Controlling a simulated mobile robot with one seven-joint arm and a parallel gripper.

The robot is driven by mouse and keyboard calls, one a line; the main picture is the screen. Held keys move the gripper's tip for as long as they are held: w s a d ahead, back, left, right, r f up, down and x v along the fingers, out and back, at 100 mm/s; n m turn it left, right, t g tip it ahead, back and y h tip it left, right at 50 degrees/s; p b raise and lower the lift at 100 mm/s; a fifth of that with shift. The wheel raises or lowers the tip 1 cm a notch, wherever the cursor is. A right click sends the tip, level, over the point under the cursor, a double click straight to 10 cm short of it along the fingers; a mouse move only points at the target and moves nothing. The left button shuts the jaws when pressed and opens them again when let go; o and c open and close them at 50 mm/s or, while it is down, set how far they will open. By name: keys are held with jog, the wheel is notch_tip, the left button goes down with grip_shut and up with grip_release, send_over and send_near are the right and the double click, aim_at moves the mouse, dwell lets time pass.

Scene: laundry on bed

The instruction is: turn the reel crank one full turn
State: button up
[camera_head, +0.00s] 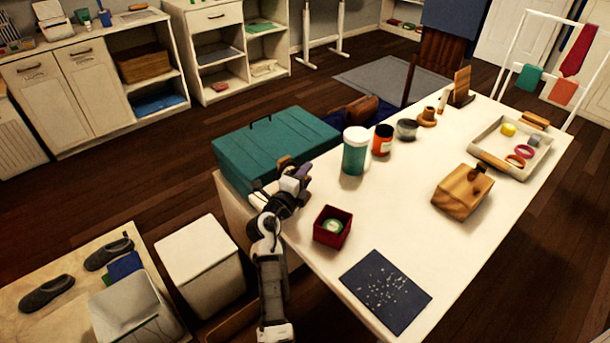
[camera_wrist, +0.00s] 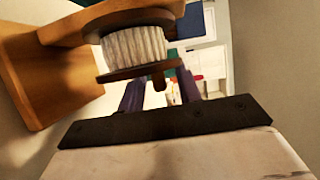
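The reel shows close up in the wrist view: a pale ribbed spool (camera_wrist: 135,45) between dark brown round flanges, held by a wooden bracket (camera_wrist: 35,70). A short brown peg (camera_wrist: 159,82), apparently the crank handle, sticks out from the near flange. My gripper (camera_wrist: 160,92) has its two purple fingers apart, with the peg between them and gaps visible on both sides. In the head view my gripper (camera_head: 303,172) is at the table's left edge beside the teal case. A small wooden part (camera_head: 285,163) shows behind it; most of the reel is hidden there.
The teal case (camera_head: 270,145) lies just behind my gripper. A white-and-teal jar (camera_head: 355,155), a red box (camera_head: 332,235), a wooden box (camera_head: 462,195) and a tray (camera_head: 540,158) stand on the white table (camera_head: 400,225). A dark blue mat (camera_head: 385,290) lies at the near end.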

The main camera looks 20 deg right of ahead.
jog(key=shift+c, duration=0.4)
grip_shut()
jog(key=shift+f, duration=0.1)
jog(key=b, duration=0.4)
jog(key=shift+a+f+t, duration=0.1)
jog(key=shift+f+t, duration=0.1)
jog(key=shift+t, duration=0.1)
jog(key=t+b, duration=0.1)
jog(key=b, duration=0.4)
jog(key=n+h+b, duration=0.1)
jog(key=b, duration=0.4)
jog(key=t+h+b, duration=0.1)
jog(key=b, duration=0.5)
jog(key=shift+a+r+n+t, duration=0.25)
jog(key=shift+r+n+t, duration=0.05)
jog(key=shift+r+n, duration=0.1)
jog(key=shift+r+h+b, duration=0.1)
jog(key=shift+h+b, duration=0.2)
jog(key=shift+b, duration=0.15)
jog(key=shift+s+r+b, duration=0.1)
jog(key=shift+r+b, duration=0.15)
jog(key=shift+b, duration=0.25)
